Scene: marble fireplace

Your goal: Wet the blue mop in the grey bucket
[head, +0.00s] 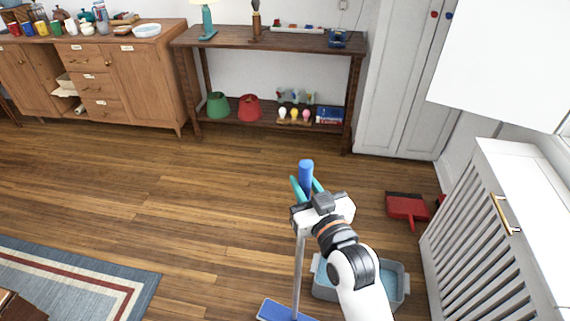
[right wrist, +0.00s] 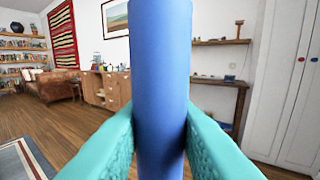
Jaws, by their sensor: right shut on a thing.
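The blue mop has a blue grip (head: 306,174), a grey pole (head: 298,262) and a flat blue head (head: 284,312) low in the head view. My right gripper (head: 307,188) is shut on the mop's blue grip, which also fills the middle of the right wrist view (right wrist: 160,90) between the teal fingers. The pole stands nearly upright. The grey bucket (head: 400,284) holds light blue water and stands on the floor just right of the mop head. My right arm hides part of the bucket. The mop head appears beside the bucket, outside it. My left gripper is not in view.
A red dustpan (head: 407,207) lies on the floor to the right, near a white slatted cabinet (head: 478,248). A blue-grey rug (head: 75,278) lies at the left. A wooden console table (head: 270,40) stands at the back. The wooden floor between is clear.

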